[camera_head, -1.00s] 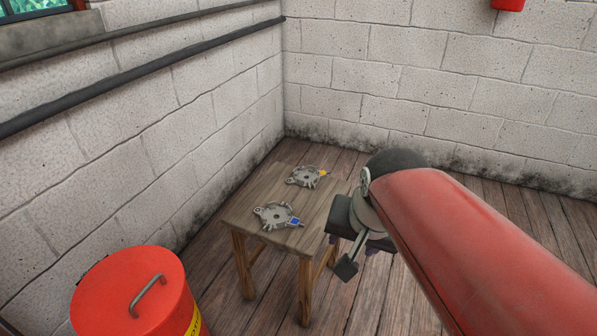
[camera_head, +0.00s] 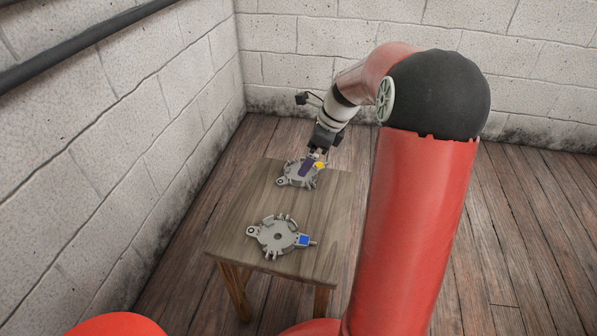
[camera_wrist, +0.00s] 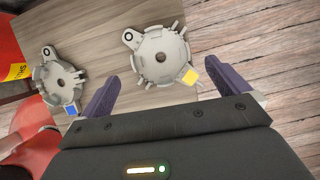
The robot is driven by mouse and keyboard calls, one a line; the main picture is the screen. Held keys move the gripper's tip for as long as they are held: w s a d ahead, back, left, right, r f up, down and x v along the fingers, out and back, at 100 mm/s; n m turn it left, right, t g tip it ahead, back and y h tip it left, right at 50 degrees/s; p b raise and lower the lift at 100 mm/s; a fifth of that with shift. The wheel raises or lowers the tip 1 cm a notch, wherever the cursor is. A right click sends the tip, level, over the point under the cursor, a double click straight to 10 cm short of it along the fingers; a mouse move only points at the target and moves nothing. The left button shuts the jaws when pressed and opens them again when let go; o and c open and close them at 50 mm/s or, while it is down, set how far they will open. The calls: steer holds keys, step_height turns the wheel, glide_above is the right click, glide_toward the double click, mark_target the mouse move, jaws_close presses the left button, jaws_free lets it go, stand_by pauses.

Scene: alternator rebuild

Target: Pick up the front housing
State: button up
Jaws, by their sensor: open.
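Two grey round metal housings with lugs lie flat on a small wooden table (camera_head: 330,215). One housing with a yellow tag (camera_head: 293,178) lies at the far end; it also shows in the wrist view (camera_wrist: 152,57), centred between my fingers. The other housing, with a blue tag (camera_head: 268,240), lies nearer; in the wrist view (camera_wrist: 55,78) it is at the left, outside my fingers. I cannot tell from looks which is the front housing. My gripper (camera_head: 309,165) is open and empty, pointing down at the yellow-tagged housing; in the wrist view its purple fingers (camera_wrist: 161,78) are spread wide.
The table stands by a white block wall (camera_head: 90,150) on the left. A red drum (camera_head: 115,325) shows at the lower left edge. Bare table top lies around both housings, and plank floor is open to the right.

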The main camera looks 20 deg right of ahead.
mark_target(291, 177)
steer(key=b+x, duration=0.1)
steer(key=x, duration=0.4)
steer(key=shift+s+f, duration=0.1)
steer(key=shift+f, duration=0.15)
steer(key=shift+c, duration=0.4)
steer(key=shift+r, duration=0.1)
steer(key=c, duration=1)
steer(key=shift+c, duration=0.2)
